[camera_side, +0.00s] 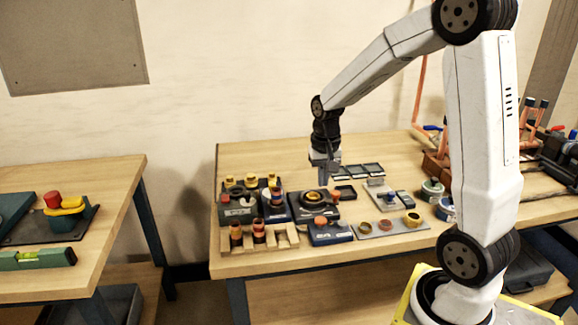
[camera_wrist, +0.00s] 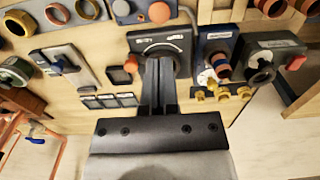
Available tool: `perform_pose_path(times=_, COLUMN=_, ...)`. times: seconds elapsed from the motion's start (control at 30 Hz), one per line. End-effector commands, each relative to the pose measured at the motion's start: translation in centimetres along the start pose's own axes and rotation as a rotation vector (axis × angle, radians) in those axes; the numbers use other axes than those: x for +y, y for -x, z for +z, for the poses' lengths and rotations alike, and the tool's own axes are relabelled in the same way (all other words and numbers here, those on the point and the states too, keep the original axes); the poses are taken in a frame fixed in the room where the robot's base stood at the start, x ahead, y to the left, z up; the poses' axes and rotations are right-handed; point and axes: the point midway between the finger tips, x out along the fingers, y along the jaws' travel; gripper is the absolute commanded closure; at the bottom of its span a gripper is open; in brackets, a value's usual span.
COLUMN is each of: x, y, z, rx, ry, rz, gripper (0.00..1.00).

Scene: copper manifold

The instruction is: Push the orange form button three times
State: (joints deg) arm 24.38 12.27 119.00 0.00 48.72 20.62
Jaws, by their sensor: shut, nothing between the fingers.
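Two orange buttons show, and I cannot read which one is marked form. A round orange button (camera_side: 320,221) sits on a blue box at the table's front; it also shows at the top of the wrist view (camera_wrist: 159,11). A smaller orange button (camera_side: 336,194) is beside the dark dial box; in the wrist view it (camera_wrist: 130,66) lies left of my fingers. My gripper (camera_side: 328,172) is shut and empty, pointing down behind the dial box. In the wrist view its fingertips (camera_wrist: 158,62) overlap the dial box (camera_wrist: 181,40); I cannot tell the height gap.
A grey box with a red knob (camera_wrist: 295,62) and a blue box with orange-brown rings (camera_wrist: 221,66) stand near the dial box. Dark flat panels (camera_wrist: 108,101) lie behind it. A plate with rings (camera_side: 390,226) is to the right. A wooden rack (camera_side: 285,238) is at the front edge.

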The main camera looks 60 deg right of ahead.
Motion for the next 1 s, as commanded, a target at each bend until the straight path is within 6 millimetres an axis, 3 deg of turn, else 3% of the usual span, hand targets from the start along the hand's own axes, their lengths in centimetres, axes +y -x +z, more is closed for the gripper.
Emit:
perform_pose_path(times=0.2, x=0.0, y=-3.5, z=0.1, rx=-0.005, ry=0.0, rz=0.002, gripper=1.0)
perform_pose_path(times=0.6, x=0.0, y=-8.6, z=0.1, rx=-0.004, ry=0.0, rz=0.001, gripper=1.0)
perform_pose_path(times=1.0, x=0.0, y=-10.2, z=0.0, rx=0.0, ry=0.0, rz=0.0, gripper=1.0)
